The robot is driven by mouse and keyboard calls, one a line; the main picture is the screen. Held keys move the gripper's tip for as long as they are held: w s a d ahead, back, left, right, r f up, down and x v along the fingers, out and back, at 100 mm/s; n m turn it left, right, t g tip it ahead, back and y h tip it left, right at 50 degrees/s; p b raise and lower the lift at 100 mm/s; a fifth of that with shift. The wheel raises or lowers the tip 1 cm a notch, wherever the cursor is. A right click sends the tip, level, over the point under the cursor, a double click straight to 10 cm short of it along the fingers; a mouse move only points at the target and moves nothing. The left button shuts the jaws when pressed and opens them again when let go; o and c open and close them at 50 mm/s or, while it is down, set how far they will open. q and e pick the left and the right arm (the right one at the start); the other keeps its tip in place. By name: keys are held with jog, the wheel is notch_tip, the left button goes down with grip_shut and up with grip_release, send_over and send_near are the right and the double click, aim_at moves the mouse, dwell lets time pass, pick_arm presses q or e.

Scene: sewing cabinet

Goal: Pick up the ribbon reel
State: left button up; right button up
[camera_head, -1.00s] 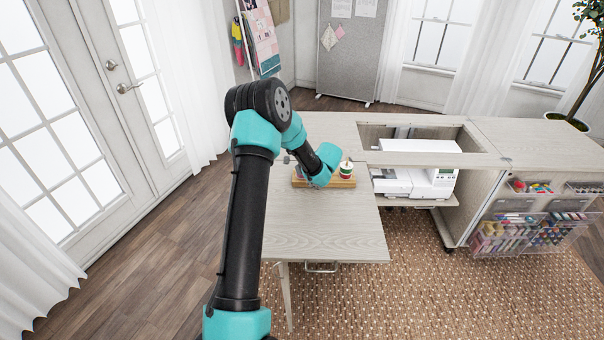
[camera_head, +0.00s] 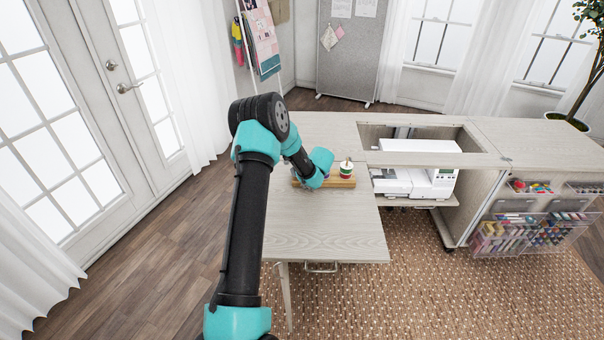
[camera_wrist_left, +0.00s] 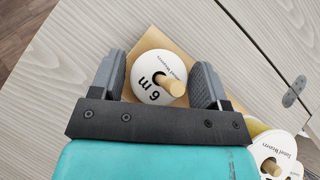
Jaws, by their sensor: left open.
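A white-faced ribbon reel (camera_wrist_left: 152,68) marked "6 m" sits on a wooden peg in the left wrist view. It stands on a wooden rack (camera_wrist_left: 192,47) on the table, also seen in the head view (camera_head: 343,182). My left gripper (camera_wrist_left: 160,77) is open, with one finger on either side of this reel; I cannot tell whether either touches it. In the head view my left wrist hides the gripper and most of that end of the rack. Another reel (camera_head: 346,170), with red and green bands, shows at the rack's right end. My right gripper is not in view.
More white-faced reels (camera_wrist_left: 275,148) stand on the rack at the lower right of the left wrist view. A sewing machine (camera_head: 418,183) sits in the cabinet opening to the right. The tabletop (camera_head: 325,230) in front of the rack is bare.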

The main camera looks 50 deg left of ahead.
pick_arm(q)
jog(key=c, duration=0.7)
jog(key=shift+r, duration=0.15)
notch_tip(320, 180, up, 18)
jog(key=shift+f, duration=0.1)
dwell(0.4)
dwell(0.4)
